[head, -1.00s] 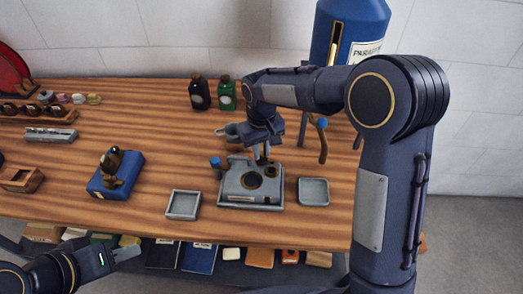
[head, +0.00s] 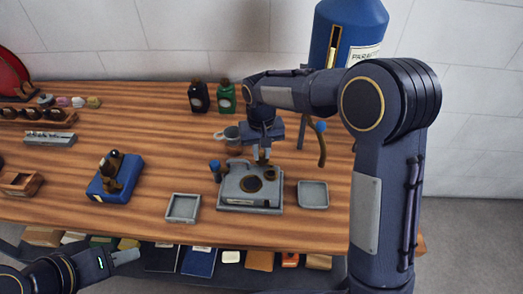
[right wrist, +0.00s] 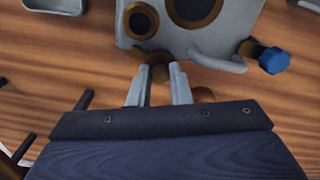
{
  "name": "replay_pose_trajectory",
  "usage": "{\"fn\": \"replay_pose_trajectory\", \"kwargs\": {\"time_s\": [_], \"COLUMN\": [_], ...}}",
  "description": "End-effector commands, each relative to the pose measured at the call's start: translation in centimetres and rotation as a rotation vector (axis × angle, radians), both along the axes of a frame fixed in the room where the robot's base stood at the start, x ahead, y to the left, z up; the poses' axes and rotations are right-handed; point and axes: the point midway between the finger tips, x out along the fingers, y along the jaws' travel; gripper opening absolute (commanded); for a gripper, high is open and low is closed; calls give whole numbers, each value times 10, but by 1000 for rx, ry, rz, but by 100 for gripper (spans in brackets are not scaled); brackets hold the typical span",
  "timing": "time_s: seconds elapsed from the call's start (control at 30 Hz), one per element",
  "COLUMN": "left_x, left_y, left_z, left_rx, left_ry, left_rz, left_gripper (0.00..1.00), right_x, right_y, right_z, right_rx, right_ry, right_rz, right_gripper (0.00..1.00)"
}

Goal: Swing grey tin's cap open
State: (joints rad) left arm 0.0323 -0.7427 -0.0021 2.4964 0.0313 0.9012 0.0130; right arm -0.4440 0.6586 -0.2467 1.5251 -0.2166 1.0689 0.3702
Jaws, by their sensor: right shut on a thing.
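The grey tin (head: 251,195) stands on the wooden table in the head view, with a large dark brass-rimmed opening on top. In the right wrist view the tin (right wrist: 185,38) shows a large and a small brass ring. A brass knob (right wrist: 160,72) is at the tin's near edge. My right gripper (head: 262,158) is at the tin's back edge, its two grey fingers (right wrist: 158,88) shut on the knob. Whether the knob belongs to the cap cannot be told. My left gripper (head: 126,256) is low at the left, off the table's front edge; its jaw gap is unclear.
A blue-topped item (head: 214,168) is left of the tin. Shallow grey trays (head: 183,208) and (head: 313,195) flank it. A blue box (head: 116,178) is farther left. Bare wood lies between.

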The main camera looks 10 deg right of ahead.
Motion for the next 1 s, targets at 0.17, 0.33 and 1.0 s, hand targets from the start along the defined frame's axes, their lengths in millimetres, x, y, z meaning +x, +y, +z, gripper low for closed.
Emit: {"fn": "replay_pose_trajectory", "kwargs": {"time_s": [0.17,0.33,1.0], "left_x": [0,0,0], "left_y": [0,0,0], "left_z": [0,0,-4], "left_rx": [0,0,0], "left_ry": [0,0,0], "left_rz": [0,0,0], "left_gripper": [36,36,36], "right_x": [1,0,1], "right_y": [0,0,0], "right_z": [1,0,74], "right_rx": [0,0,1], "right_ry": [-2,-1,-4], "right_rz": [-1,0,1], "right_gripper": [38,40,40]}}
